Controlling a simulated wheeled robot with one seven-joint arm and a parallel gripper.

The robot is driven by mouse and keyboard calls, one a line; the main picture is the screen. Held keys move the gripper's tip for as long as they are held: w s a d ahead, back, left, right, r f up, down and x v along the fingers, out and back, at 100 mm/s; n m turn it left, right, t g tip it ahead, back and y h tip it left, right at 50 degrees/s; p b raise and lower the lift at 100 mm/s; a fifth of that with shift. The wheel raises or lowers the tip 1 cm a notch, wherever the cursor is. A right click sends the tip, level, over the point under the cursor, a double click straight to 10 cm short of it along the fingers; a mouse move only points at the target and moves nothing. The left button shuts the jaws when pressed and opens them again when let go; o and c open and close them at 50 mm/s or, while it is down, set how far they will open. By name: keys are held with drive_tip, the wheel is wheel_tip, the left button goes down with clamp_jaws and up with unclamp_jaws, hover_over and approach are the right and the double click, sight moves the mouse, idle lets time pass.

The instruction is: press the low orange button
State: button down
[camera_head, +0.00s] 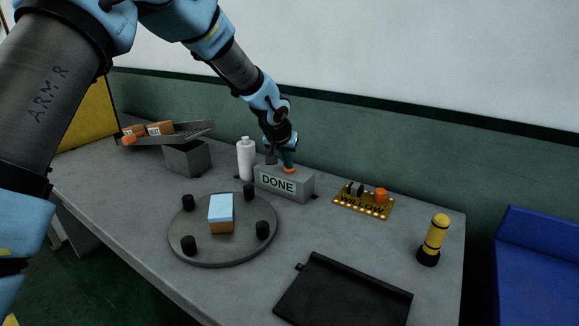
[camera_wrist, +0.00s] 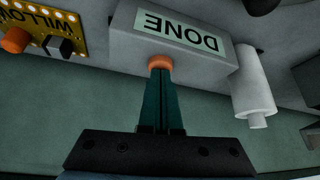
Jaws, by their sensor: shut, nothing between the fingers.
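The low orange button (camera_head: 289,170) sits on top of the grey box (camera_head: 304,188) marked DONE. In the wrist view the button (camera_wrist: 159,61) shows right at the tips of my gripper (camera_wrist: 160,72). My gripper (camera_head: 288,163) is shut and empty, pointing down over the button. The fingertips overlap the button's edge in the wrist view. I cannot tell whether they touch it or hover just above it, nor whether the button is pushed in.
A white bottle (camera_head: 246,160) stands just left of the box. A yellow WILLOW board (camera_head: 349,207) lies to its right. A round plate (camera_head: 190,252) with black pegs and a blue-topped block (camera_head: 221,207) is in front. A yellow-black post (camera_head: 436,236) and dark tray (camera_head: 345,295) are at right.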

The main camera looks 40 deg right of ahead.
wheel_tip(320, 180, up, 6)
drive_tip(key=p, duration=0.3)
drive_tip(key=shift+p, duration=0.35)
drive_tip(key=b+v, duration=0.2)
drive_tip(key=v, duration=0.8)
drive_tip(key=shift+a+r, duration=0.2)
drive_tip(key=shift+r, duration=0.15)
drive_tip(key=w+a+f+n+y, duration=0.1)
drive_tip(key=w+a+f+n, duration=0.15)
drive_tip(key=a, duration=0.75)
drive_tip(key=w+a+f+n+y, duration=0.15)
drive_tip(key=w+a, duration=0.25)
drive_tip(key=a, duration=0.7)
drive_tip(key=w+a+f+n+y, duration=0.1)
drive_tip(key=w+a+f, duration=0.15)
drive_tip(key=a, duration=0.75)
drive_tip(key=s+a+f+n+y, duration=0.1)
drive_tip(key=s+a+n, duration=0.2)
drive_tip(key=a, duration=0.8)
drive_tip(key=s+a+f+n+g+y, duration=0.1)
drive_tip(key=s+a, duration=0.4)
drive_tip(key=a, duration=0.6)
drive_tip(key=shift+s+a+f+n+g, duration=0.2)
drive_tip(key=shift+s+f+n+g, duration=0.1)
drive_tip(key=shift+f+n, duration=0.6)
